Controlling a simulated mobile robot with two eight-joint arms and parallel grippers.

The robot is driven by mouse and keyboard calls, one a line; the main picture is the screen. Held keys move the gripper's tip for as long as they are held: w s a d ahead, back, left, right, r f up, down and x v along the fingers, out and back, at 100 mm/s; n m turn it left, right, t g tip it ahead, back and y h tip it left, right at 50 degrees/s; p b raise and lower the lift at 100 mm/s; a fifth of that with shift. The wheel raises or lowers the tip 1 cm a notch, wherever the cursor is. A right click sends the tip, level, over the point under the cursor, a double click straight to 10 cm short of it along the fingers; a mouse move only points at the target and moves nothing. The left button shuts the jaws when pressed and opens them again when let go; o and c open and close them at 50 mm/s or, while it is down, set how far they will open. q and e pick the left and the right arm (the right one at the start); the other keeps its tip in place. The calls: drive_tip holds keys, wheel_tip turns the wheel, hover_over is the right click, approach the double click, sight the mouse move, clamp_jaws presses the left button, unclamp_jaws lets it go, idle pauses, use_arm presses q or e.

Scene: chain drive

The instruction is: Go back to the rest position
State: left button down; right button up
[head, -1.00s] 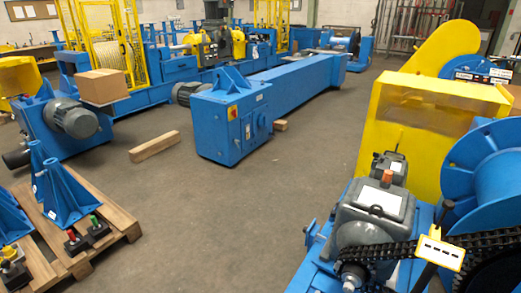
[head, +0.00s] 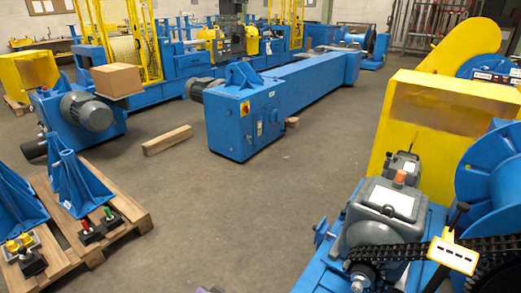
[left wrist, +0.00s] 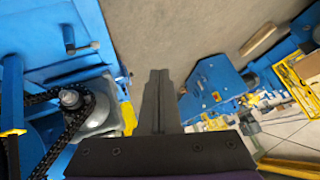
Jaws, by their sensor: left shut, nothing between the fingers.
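My left gripper (left wrist: 158,75) is shut and empty in the left wrist view, its dark fingers together over bare floor. The black chain (head: 405,253) runs from the small shaft of the grey gear unit (head: 385,205) toward the blue reel (head: 497,180) at the right. The chain also shows at the left of the left wrist view (left wrist: 43,97), looped round a metal shaft end (left wrist: 70,98), apart from the gripper.
A yellow guard (head: 425,125) stands behind the gear unit. A blue machine beam (head: 300,90) lies across the middle, with a wood block (head: 167,140) on the floor. A pallet (head: 120,205) with blue brackets is at the left. The floor (head: 240,215) between is open.

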use_arm(q)
drive_tip(key=s+a+f+n+g, duration=0.1)
drive_tip(key=s+a+n+g, duration=0.15)
drive_tip(key=s, duration=0.85)
drive_tip(key=s+a+n+g, duration=0.2)
drive_tip(key=s+a+n, duration=0.2)
drive_tip(key=s, duration=0.7)
wheel_tip(320, 180, up, 28)
drive_tip(key=t+p, duration=0.1)
drive_tip(key=p, duration=2.4)
drive_tip(key=shift+w+r+p, duration=0.2)
drive_tip(key=shift+w+p, duration=0.05)
drive_tip(key=shift+p, duration=0.15)
use_arm(e)
wheel_tip(320, 180, up, 29)
drive_tip(key=t, duration=0.1)
drive_tip(key=shift+w+f, duration=0.15)
drive_tip(key=shift+w, duration=0.15)
use_arm(q)
drive_tip(key=shift+d, duration=0.1)
drive_tip(key=shift+s, duration=0.1)
use_arm(e)
drive_tip(key=shift+a, duration=0.1)
